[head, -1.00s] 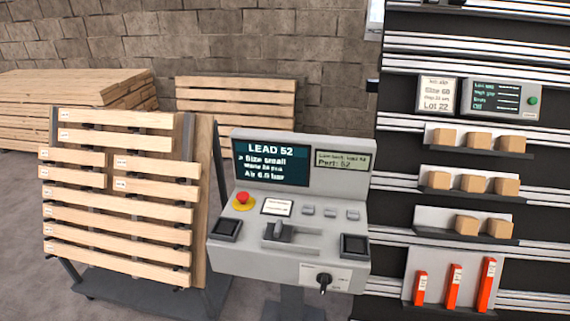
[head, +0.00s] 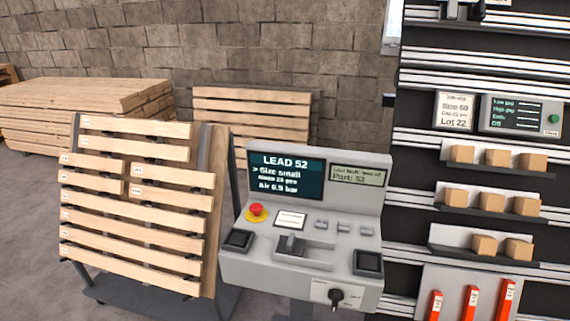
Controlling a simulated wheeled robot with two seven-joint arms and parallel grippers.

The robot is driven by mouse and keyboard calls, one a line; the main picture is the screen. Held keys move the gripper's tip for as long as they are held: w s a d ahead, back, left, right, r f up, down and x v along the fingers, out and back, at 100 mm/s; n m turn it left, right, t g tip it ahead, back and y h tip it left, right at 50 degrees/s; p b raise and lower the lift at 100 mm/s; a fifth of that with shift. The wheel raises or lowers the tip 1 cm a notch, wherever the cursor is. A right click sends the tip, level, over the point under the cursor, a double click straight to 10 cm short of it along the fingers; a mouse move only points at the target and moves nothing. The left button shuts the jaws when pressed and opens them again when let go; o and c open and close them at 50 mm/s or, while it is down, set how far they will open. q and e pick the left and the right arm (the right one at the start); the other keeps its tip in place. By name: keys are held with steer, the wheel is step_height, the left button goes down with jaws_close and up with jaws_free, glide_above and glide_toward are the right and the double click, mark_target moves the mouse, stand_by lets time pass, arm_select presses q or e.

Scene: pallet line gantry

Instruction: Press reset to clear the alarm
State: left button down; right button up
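A grey control console (head: 300,268) stands in the middle of the head view. Its dark screen (head: 286,176) reads "LEAD 52", "Size small" and an air pressure line in bar. A smaller display (head: 357,175) beside it reads "Part: 52". A red mushroom button on a yellow base (head: 256,212) sits at the panel's left. Several small grey buttons (head: 344,227) sit at the right; their labels are too small to read. A lever (head: 291,244), two dark square pads (head: 238,240) and a black rotary switch (head: 336,297) also show. Neither gripper is in view.
A slatted wooden pallet (head: 135,240) leans on a rack left of the console. A black shelf wall at right holds small boxes (head: 498,158), orange-red blocks (head: 470,303) and a grey unit with a green button (head: 521,116). Stacked timber (head: 85,110) lies behind.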

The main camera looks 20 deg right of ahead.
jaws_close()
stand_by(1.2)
